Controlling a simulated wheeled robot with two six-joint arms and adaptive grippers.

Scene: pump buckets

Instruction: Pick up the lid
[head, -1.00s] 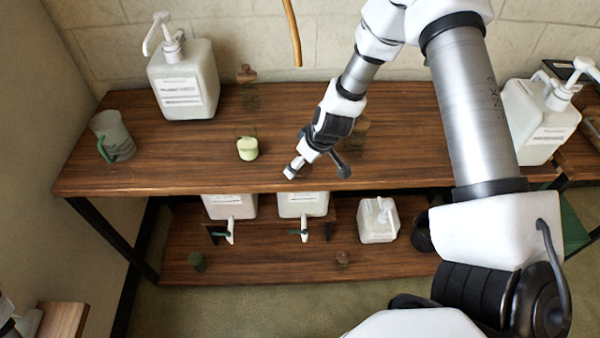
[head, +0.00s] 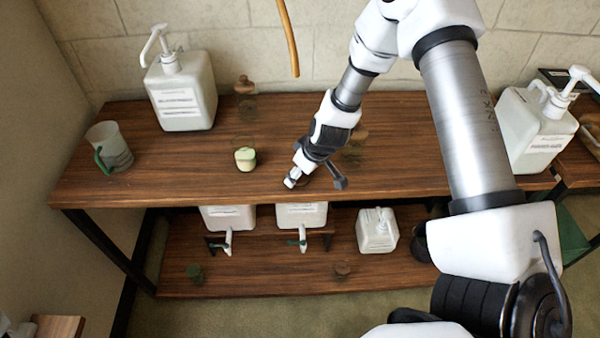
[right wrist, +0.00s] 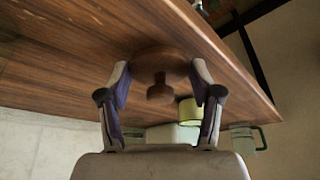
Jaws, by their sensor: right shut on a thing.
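In the right wrist view a round dark wooden lid (right wrist: 160,61) with a knob (right wrist: 160,90) lies between the fingers of my right gripper (right wrist: 160,74). The two fingers are shut on its opposite edges. In the head view my right gripper (head: 315,180) is low over the front part of the wooden table top, near its front edge. There the lid is mostly hidden by the gripper. I cannot tell whether the lid touches the table. My left gripper is not in view.
On the table (head: 160,175) stand a white pump bucket (head: 181,93), a grey mug (head: 113,146) with green handle, and a small pale green pot (head: 245,159). Another pump bucket (head: 530,130) stands right. Several containers sit on the lower shelf (head: 270,278).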

